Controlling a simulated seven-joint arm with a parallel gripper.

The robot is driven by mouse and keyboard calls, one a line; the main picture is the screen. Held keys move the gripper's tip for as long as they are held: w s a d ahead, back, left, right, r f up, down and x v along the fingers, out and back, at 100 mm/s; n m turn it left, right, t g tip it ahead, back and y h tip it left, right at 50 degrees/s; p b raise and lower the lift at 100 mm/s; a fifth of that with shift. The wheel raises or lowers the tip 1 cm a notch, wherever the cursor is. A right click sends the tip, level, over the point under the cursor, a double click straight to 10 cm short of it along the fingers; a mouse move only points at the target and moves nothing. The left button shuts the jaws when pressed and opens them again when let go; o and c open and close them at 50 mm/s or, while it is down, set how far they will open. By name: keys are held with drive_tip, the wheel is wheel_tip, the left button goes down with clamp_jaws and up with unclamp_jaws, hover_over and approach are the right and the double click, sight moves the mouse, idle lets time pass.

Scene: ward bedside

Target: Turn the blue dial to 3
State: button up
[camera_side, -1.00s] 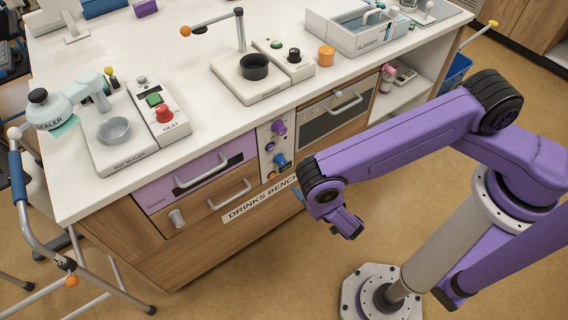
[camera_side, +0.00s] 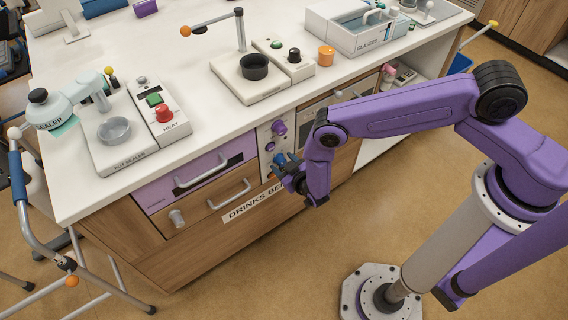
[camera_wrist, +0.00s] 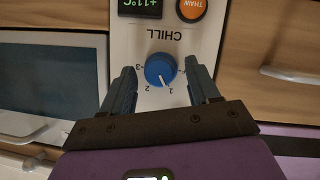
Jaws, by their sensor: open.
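The blue dial (camera_wrist: 160,70) sits on a white panel marked CHILL, which appears upside down in the wrist view. Digits 1, 2 and 3 show around it, and its pale pointer line points near the 1. In the side view the dial (camera_side: 280,159) is partly covered by my gripper (camera_side: 286,172). In the wrist view my gripper (camera_wrist: 161,84) is open. One finger is on each side of the dial, with a visible gap on both sides. How far the fingertips are from the panel is hard to tell.
A green display (camera_wrist: 140,5) and an orange THAW button (camera_wrist: 192,8) share the panel. A purple knob (camera_side: 279,128) is above the dial. Drawer handles (camera_side: 229,194) stick out at left, and an oven door (camera_side: 336,112) is at right.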

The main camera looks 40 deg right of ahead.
drive_tip(key=shift+w, duration=0.1)
drive_tip(key=c, duration=1)
drive_tip(key=shift+c, duration=0.2)
drive_tip(key=m+y, duration=0.1)
drive_tip(key=m, duration=0.1)
drive_tip(key=m+y, duration=0.1)
drive_tip(key=shift+d+m+y, duration=0.25)
drive_tip(key=shift+m+y, duration=0.05)
drive_tip(key=m+y, duration=0.2)
drive_tip(key=m, duration=0.1)
drive_tip(key=shift+d+m+t+y, duration=0.1)
drive_tip(key=shift+m+t+y, duration=0.2)
drive_tip(key=shift+m, duration=0.1)
